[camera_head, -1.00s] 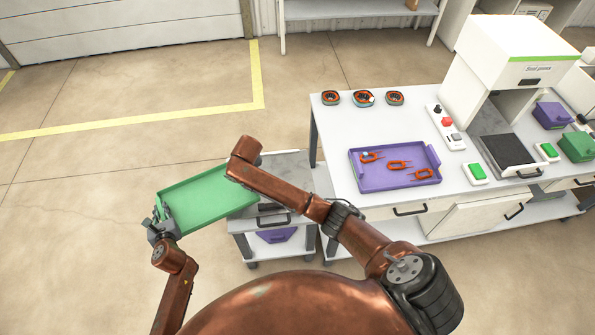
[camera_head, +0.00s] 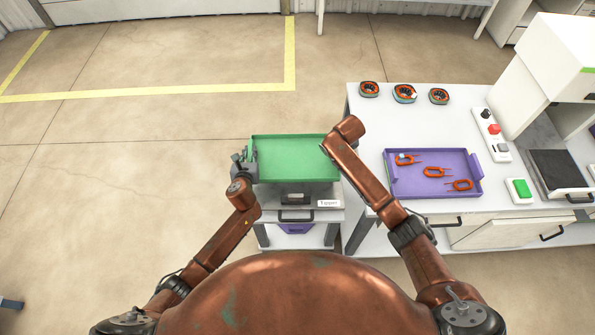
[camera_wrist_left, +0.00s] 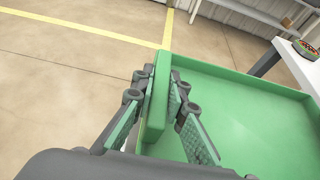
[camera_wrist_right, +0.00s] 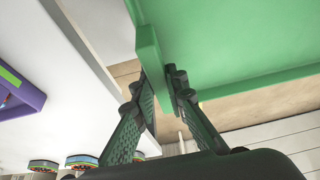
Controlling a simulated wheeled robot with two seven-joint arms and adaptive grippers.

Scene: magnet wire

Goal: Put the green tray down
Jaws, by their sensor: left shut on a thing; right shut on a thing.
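The green tray (camera_head: 295,158) is empty and roughly level, held between my two arms over the small cart (camera_head: 275,214). My left gripper (camera_head: 250,162) is shut on the tray's left side wall. The left wrist view shows its fingers (camera_wrist_left: 168,98) on both sides of that wall (camera_wrist_left: 157,100). My right gripper is hidden behind my arm in the head view. The right wrist view shows its fingers (camera_wrist_right: 160,88) shut on the tray's other side wall (camera_wrist_right: 149,50). Whether the tray touches the cart top cannot be told.
To the right, a white workbench (camera_head: 365,125) holds a purple tray (camera_head: 432,188) with several orange parts, and round orange-and-black parts (camera_head: 404,93) at its back edge. A purple item (camera_head: 296,229) is on the cart's lower level. Open floor (camera_head: 130,165) lies to the left.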

